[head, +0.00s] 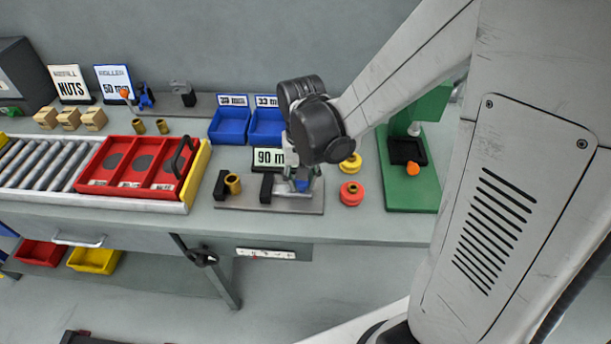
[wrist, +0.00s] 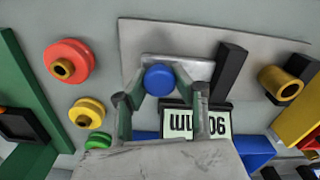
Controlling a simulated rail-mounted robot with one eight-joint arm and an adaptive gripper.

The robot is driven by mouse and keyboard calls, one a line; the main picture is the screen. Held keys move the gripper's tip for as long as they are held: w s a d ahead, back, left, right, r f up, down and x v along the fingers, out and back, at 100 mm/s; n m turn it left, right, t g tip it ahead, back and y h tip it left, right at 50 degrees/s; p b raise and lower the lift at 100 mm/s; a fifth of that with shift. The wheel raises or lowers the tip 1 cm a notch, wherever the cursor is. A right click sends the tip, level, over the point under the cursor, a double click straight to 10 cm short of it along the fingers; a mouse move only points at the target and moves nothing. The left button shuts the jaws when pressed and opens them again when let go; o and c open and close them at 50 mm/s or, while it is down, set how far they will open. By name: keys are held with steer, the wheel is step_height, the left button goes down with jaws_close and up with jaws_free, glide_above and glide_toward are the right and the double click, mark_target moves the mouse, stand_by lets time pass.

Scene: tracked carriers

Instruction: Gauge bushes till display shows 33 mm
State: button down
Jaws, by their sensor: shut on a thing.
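The gauge stands on a grey plate (head: 225,204) on the bench. Its display (head: 268,157) reads 90 mm and appears upside down in the wrist view (wrist: 197,122). My gripper (head: 301,183) is shut on the gauge's blue knob (wrist: 159,80), with one finger on either side of it. A brass bush (head: 233,184) is next to a black block at the plate's left end. It also shows in the wrist view (wrist: 280,82). A second black block (head: 266,188) stands between the bush and the knob. Two more bushes (head: 139,126) (head: 162,126) stand at the back left.
Blue bins (head: 229,127) (head: 266,128) stand behind the gauge; the right one is labelled 33 mm. A red three-part tray (head: 95,176) with a black handle lies left on the roller conveyor. Red (head: 352,193) and yellow (head: 351,162) round pieces and a green stand (head: 410,190) are right.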

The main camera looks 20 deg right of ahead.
steer(key=shift+d, duration=0.15)
steer(key=c, duration=1.3)
jaws_free()
steer(key=shift+s+d, duration=0.1)
steer(key=shift+c, duration=0.2)
steer(key=shift+r, duration=0.1)
step_height(320, 180, up, 12)
steer(key=s+d+r+n+t, duration=0.1)
steer(key=s+r+t, duration=0.4)
steer(key=s, duration=0.5)
steer(key=shift+d+r+n+t, duration=0.2)
steer(key=shift+d+n+t, duration=0.2)
steer(key=shift+d+t, duration=0.5)
